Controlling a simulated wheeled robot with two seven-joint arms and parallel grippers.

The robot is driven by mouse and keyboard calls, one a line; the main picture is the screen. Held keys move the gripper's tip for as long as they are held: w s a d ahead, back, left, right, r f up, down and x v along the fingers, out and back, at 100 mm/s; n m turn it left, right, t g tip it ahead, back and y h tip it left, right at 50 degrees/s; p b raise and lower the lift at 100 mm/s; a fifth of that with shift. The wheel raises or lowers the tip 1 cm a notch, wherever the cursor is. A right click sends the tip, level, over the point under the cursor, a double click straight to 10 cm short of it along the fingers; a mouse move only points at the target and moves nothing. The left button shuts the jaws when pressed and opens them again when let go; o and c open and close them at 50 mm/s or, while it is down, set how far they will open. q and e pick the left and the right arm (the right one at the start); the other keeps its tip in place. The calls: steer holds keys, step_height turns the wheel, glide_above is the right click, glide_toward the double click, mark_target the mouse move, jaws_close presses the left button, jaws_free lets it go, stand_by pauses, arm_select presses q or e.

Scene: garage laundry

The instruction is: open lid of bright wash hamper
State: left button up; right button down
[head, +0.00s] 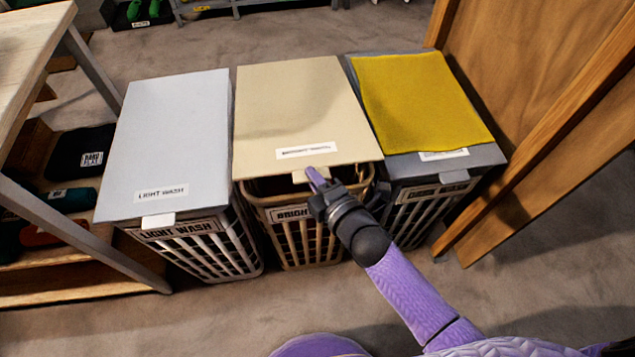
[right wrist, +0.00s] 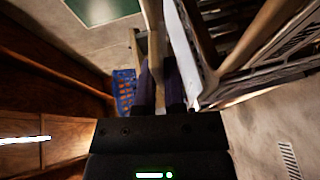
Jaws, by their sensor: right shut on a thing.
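The bright wash hamper (head: 298,240) is a beige slatted basket in the middle of a row of three. Its beige lid (head: 295,105) carries a white label, and a dark gap shows between the lid's front edge and the basket rim, so the lid is slightly raised. My right gripper (head: 315,178) is at the small tab on the lid's front edge and is shut on the lid. In the right wrist view its two fingers (right wrist: 160,88) are close together beside the lid's edge. My left gripper is not in view.
The light wash hamper (head: 165,130) stands left with its pale lid closed. A dark grey hamper (head: 470,158) stands right with a yellow cloth (head: 420,100) on its lid. A wooden panel (head: 545,130) stands at the far right. A table with a shelf (head: 85,290) is at left.

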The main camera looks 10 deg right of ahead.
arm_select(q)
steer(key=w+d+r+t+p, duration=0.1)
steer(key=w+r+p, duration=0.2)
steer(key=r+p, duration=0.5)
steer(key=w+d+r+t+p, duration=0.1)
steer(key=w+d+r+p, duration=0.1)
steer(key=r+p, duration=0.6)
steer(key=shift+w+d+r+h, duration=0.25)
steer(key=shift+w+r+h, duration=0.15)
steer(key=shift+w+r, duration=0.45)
arm_select(e)
steer(key=w+r+g, duration=0.1)
steer(key=w+r, duration=0.3)
steer(key=r, duration=0.6)
steer(key=w+r+g, duration=0.1)
steer(key=w+r, duration=0.3)
steer(key=r, duration=0.5)
steer(key=shift+w+r+m+h, duration=0.2)
steer(key=shift+r+m+h, duration=0.1)
steer(key=shift+r, duration=0.05)
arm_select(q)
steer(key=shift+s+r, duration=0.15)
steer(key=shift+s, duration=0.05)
arm_select(e)
steer(key=c, duration=0.7)
jaws_free()
